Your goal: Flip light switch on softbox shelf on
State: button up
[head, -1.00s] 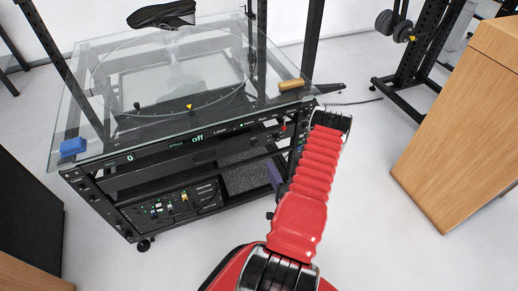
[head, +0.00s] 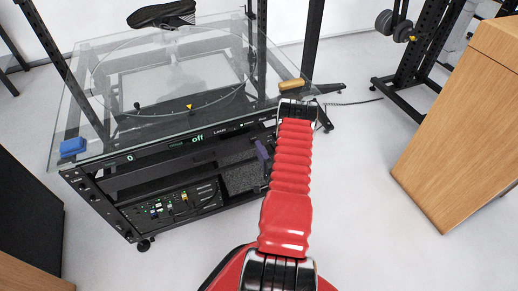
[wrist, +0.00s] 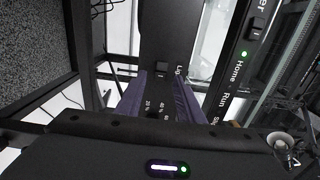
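A small black rocker switch (wrist: 162,69) sits on a black panel (wrist: 165,35) in the wrist view, next to lettering that starts "Lig" and is partly cut off. I cannot tell which way the rocker is set. My gripper (wrist: 160,88) has purple fingers, one on each side of the panel below the switch, with a clear gap between them. It appears open and empty, and contact with the panel cannot be judged. In the head view a purple finger (head: 263,152) shows at the cart's right side; the switch is hidden there behind my arm.
The glass-topped turntable cart (head: 85,115) carries a black shoe (head: 162,14), a blue block (head: 73,147) and a yellow-brown block (head: 291,84). Its front display reads "off" (head: 197,138). Another rocker (wrist: 257,26) lies close on the right panel. Floor to the right is free before a wooden box (head: 465,125).

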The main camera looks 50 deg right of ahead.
jog(key=shift+w+d, duration=0.35)
jog(key=shift+w, duration=0.25)
jog(key=shift+c, duration=0.3)
grip_shut()
